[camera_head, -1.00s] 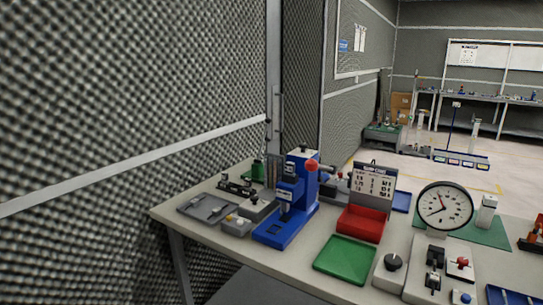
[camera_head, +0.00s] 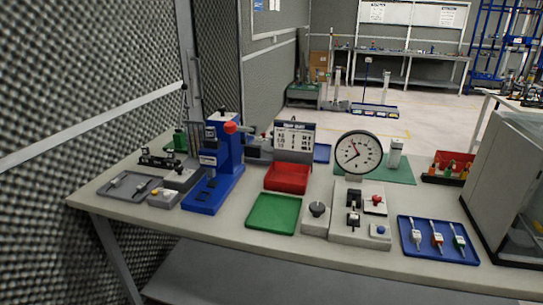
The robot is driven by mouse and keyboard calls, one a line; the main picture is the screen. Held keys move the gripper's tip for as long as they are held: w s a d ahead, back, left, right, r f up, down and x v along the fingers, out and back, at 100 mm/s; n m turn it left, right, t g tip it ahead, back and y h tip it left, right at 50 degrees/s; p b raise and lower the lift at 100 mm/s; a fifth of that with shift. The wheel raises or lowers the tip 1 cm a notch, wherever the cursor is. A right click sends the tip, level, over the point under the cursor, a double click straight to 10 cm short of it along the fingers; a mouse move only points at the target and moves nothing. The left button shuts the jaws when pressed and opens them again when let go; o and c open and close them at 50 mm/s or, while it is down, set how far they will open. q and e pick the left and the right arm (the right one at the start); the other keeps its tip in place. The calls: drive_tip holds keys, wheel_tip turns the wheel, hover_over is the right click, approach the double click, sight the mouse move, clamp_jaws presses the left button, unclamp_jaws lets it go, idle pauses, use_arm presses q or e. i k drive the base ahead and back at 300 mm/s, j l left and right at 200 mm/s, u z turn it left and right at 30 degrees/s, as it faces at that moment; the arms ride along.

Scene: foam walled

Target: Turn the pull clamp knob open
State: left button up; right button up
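A black round knob (camera_head: 317,209) stands on a narrow light grey block on the workbench. Right beside it is a light grey fixture plate (camera_head: 345,232) with a black and metal clamp-like part (camera_head: 353,212), a red knob (camera_head: 377,199) and a blue button (camera_head: 380,230). A large round dial gauge (camera_head: 358,152) rises behind the plate. I cannot tell for certain which knob is the pull clamp's, nor whether the clamp is open. Neither of my grippers is in view.
On the workbench (camera_head: 262,237), a blue press (camera_head: 222,155), green tray (camera_head: 273,214) and red bin (camera_head: 287,178) stand left of the fixture. A blue tray (camera_head: 437,256) with several small tools lies right, beside a grey cabinet (camera_head: 508,185). A textured wall borders the left.

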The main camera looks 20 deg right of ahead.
sight(376, 199)
drive_tip(key=z, duration=1.25)
